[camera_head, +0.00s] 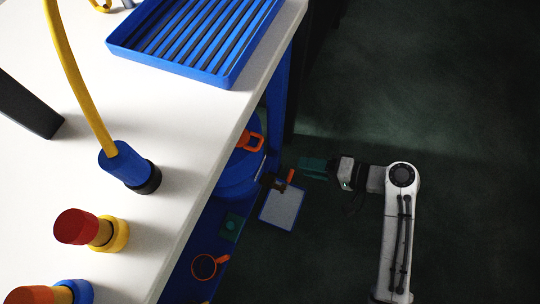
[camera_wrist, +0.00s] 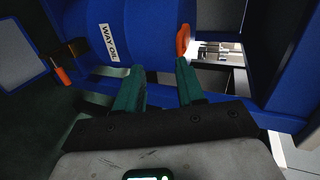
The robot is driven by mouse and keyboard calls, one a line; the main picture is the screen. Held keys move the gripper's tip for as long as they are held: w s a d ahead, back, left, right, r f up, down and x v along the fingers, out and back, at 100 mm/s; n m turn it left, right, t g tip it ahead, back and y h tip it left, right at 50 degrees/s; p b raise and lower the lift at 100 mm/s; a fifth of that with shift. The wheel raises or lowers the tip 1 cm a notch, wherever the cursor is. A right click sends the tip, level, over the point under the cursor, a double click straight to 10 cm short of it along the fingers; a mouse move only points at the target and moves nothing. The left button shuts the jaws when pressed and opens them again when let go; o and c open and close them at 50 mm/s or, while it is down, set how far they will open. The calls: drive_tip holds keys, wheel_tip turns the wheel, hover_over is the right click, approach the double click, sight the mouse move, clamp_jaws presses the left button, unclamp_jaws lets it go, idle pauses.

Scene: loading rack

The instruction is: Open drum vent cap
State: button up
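A blue drum (camera_head: 237,175) stands under the white table's edge. In the wrist view the drum (camera_wrist: 145,45) carries a "WAY OIL" label. An orange looped part (camera_head: 250,141) sits on top of the drum. An orange part (camera_wrist: 183,41) also shows at the drum's right edge in the wrist view; I cannot tell whether either is the vent cap. My gripper (camera_head: 314,166) is to the right of the drum, apart from it. In the wrist view its green fingers (camera_wrist: 160,84) are spread with nothing between them.
A grey panel (camera_head: 282,208) with a black fitting and orange handle (camera_head: 290,175) stands near the drum, close to my gripper. An orange ring (camera_head: 204,267) is lower left. The white table (camera_head: 190,110) overhangs the drum.

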drive_tip(key=w+a+y+b, duration=0.1)
drive_tip(key=w+y, duration=0.1)
drive_tip(key=m+t+b, duration=0.1)
drive_tip(key=b, duration=0.1)
approach(246, 139)
drive_tip(key=a+f, duration=0.1)
drive_tip(key=w+a+f, duration=0.1)
drive_tip(key=a, duration=0.1)
drive_tip(key=shift+w+a, duration=0.15)
drive_tip(key=shift+w, duration=0.05)
drive_tip(key=shift+c, duration=0.4)
clamp_jaws()
